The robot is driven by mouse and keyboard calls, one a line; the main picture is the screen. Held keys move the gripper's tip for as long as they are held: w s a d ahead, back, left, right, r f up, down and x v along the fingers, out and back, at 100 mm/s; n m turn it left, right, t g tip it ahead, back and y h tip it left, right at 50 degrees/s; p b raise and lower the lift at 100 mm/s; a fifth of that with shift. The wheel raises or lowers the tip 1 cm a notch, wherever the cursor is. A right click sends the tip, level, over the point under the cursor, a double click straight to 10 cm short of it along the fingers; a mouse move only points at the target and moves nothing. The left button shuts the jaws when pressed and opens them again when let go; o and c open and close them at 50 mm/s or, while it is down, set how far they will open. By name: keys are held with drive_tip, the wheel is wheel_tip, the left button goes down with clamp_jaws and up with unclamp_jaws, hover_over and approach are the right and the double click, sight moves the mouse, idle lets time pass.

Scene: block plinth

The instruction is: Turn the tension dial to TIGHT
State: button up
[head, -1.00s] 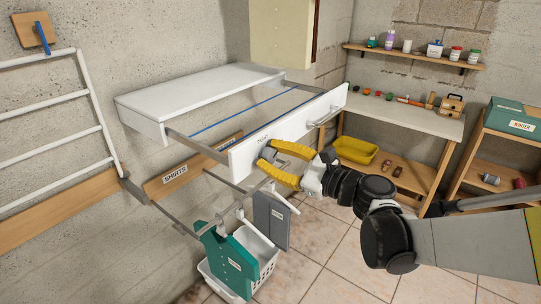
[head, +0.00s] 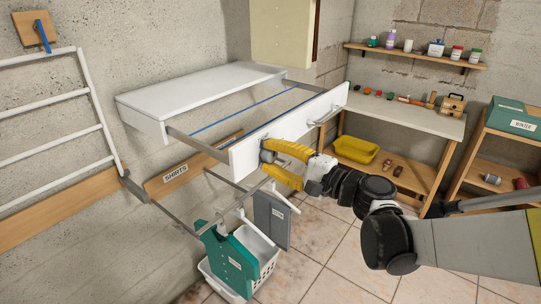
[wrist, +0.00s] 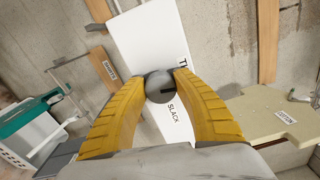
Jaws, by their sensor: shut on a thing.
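The tension dial is a round grey knob (wrist: 159,86) with a dark mark on its face, set on a white front panel (head: 300,124). My gripper (wrist: 160,84) is shut on the knob, with one yellow finger on each side of it. In the head view my gripper (head: 266,157) reaches the panel's left part from the right and largely hides the dial. In the wrist view the SLACK label (wrist: 173,120) is below the knob and a partly hidden label starting with T (wrist: 183,62) is above it. The mark lies toward the knob's right side.
A rack with rods and a white shelf (head: 200,93) extends from the wall. A bench (head: 420,117) with a yellow tub (head: 355,149) is at right. A bar handle (head: 328,117) sits on the panel's right.

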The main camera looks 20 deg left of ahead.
drive_tip(key=shift+n, duration=0.9)
drive_tip(key=o, duration=1.2)
drive_tip(key=v, duration=1.2)
